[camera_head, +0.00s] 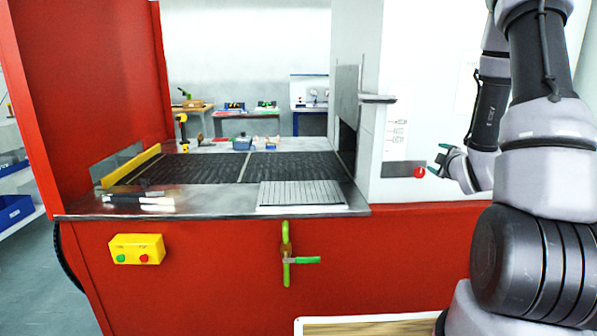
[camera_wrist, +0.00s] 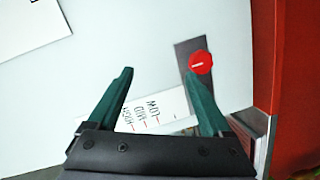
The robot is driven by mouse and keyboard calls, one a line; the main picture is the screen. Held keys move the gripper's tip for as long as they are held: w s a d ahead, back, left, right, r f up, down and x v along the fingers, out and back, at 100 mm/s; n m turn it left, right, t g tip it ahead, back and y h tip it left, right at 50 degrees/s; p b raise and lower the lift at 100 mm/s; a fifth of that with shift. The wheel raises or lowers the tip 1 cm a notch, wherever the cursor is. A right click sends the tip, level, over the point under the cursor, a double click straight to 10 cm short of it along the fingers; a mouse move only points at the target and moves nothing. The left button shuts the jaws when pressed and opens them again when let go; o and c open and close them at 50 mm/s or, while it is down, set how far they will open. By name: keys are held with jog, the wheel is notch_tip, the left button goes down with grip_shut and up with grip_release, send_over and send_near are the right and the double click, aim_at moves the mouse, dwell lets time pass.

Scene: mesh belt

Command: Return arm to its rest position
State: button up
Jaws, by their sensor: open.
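My gripper (camera_head: 438,160) is at the right in the head view, beside the white panel of the machine. Its two teal fingers point left and are apart with nothing between them; they also show in the wrist view (camera_wrist: 160,75). A red knob (camera_head: 419,172) sits low on the white panel, just left of the fingertips. In the wrist view the red knob (camera_wrist: 200,63) shows at the tip of the right finger; I cannot tell whether they touch. My arm rises along the right side of the head view.
The printed label (camera_wrist: 150,112) lies behind the fingers. A red machine wall (camera_wrist: 300,80) stands close at right. The mesh belt (camera_head: 210,168), a yellow button box (camera_head: 137,249) and a green-handled valve (camera_head: 287,257) are to the left. A wooden-topped surface (camera_head: 365,327) is below.

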jog(key=s+a+r+m+g, duration=0.2)
jog(key=s+a+r+m, duration=0.25)
jog(key=r, duration=0.25)
jog(key=s+a+r+m+g, duration=0.2)
jog(key=s+a+r+m, duration=0.15)
jog(key=r+m, duration=0.25)
jog(key=s+a+r+m+g+y, duration=0.2)
jog(key=s+a, duration=0.3)
jog(key=s, duration=0.5)
jog(key=s+a+r+m+g+y, duration=0.2)
jog(key=s+a, duration=0.4)
jog(key=s, duration=0.5)
jog(key=shift+s+a+r+m+g, duration=0.3)
jog(key=shift+r+m+g, duration=0.1)
jog(key=shift+r+m, duration=0.55)
